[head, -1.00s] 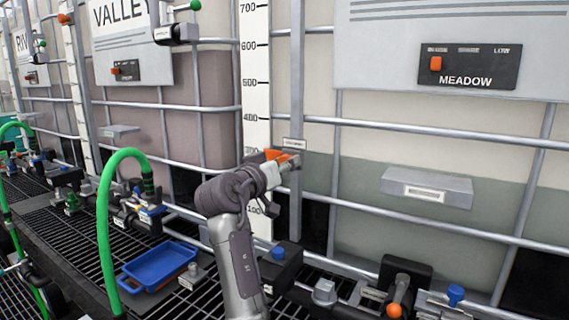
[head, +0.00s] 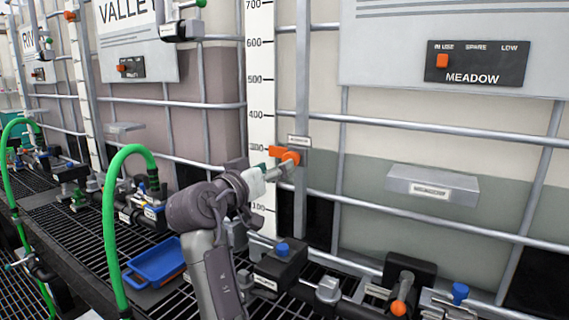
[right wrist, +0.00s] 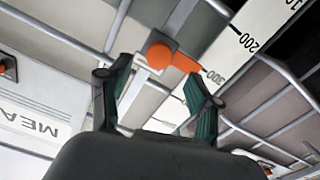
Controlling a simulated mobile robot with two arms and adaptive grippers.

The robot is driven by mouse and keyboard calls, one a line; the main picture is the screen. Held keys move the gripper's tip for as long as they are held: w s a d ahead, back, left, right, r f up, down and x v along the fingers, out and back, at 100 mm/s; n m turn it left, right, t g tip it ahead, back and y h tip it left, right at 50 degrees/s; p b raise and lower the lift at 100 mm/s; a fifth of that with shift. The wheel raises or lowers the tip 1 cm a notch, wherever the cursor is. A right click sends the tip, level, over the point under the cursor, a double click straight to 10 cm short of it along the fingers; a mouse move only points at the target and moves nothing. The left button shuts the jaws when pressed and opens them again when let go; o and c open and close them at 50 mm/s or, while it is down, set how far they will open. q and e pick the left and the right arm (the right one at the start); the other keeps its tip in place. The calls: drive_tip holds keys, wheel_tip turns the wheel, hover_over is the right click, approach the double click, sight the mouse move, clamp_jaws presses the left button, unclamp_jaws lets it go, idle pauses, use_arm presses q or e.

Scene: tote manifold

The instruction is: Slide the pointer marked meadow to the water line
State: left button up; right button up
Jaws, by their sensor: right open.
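The orange pointer (head: 283,154) sits on the upright rail beside the white scale (head: 260,80) of the tank marked MEADOW (head: 472,78). Its tip points left near the 300 mark, about level with the top edge of the grey-green water (head: 360,172). My right gripper (head: 272,172) is open just in front of and below the pointer. In the right wrist view, the pointer's round knob (right wrist: 161,53) shows beyond and between the two open fingers (right wrist: 156,72), apparently free of them. My left gripper is out of view.
Horizontal cage bars cross the tank. A grey labelled box (head: 432,184) juts out at right. Valves with blue and orange knobs (head: 400,296) line the bottom. A blue tray (head: 155,262) and green hose (head: 108,220) stand left of my right arm.

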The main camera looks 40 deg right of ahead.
drive_tip(key=v, duration=0.5)
drive_tip(key=shift+a, duration=0.1)
idle(0.4)
